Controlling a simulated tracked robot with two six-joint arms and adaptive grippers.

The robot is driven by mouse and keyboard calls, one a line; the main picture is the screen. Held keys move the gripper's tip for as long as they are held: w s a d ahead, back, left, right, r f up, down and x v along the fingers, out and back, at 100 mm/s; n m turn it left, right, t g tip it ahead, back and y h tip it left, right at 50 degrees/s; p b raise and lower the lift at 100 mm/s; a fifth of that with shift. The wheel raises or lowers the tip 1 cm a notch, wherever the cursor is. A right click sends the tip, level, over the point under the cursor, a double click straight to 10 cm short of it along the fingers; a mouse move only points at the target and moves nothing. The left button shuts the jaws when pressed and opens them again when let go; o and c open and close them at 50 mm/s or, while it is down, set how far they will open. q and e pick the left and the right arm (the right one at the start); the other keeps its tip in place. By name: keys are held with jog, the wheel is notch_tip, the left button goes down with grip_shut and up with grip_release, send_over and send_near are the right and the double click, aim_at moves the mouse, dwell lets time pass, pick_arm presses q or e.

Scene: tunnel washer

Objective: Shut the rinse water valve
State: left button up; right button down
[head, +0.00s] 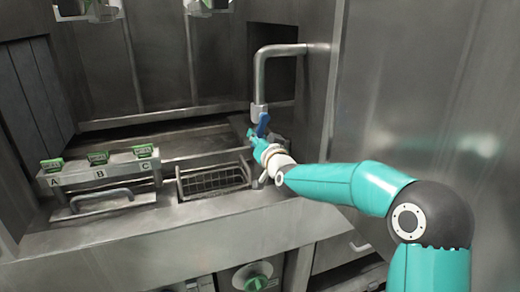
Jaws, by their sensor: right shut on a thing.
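The rinse water valve has a blue lever (263,122) at the foot of a bent grey pipe (260,85) that comes out of the right wall. The lever stands roughly upright, tilted slightly. My right gripper (257,138) is at the lever, just below its upper end, and is shut on it. The gripper and wrist hide the lower part of the lever and the valve body. My left gripper is not in view.
A wire basket (213,180) sits left of my right gripper. Green tags (98,158) stand above labels A, B and C on a metal ledge with a bar handle (101,198). A green-marked knob (255,280) is below. The steel wall is close on the right.

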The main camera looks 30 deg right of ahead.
jog(key=m+b, duration=0.1)
jog(key=a+m+b, duration=0.1)
jog(key=m, duration=0.1)
jog(key=shift+w+a+r, duration=0.2)
jog(key=shift+r, duration=0.1)
jog(key=m, duration=0.1)
jog(key=a+r+m+b, duration=0.1)
jog(key=shift+w+m+b, duration=0.1)
jog(key=shift+m+b, duration=0.2)
jog(key=shift+w+a+r+m+b, duration=0.15)
jog(key=shift+r+m, duration=0.5)
jog(key=shift+m, duration=0.7)
jog(key=shift+s+a+r+m+b, duration=0.15)
jog(key=shift+r+m, duration=0.5)
jog(key=shift+m, duration=0.75)
jog(key=shift+w+a+r+m+b, duration=0.1)
jog(key=shift+a+r+m+b, duration=0.15)
jog(key=shift+r+m, duration=0.75)
jog(key=shift+f+m, duration=0.35)
jog(key=shift+m, duration=0.1)
jog(key=c, duration=1)
grip_release()
jog(key=shift+f, duration=0.1)
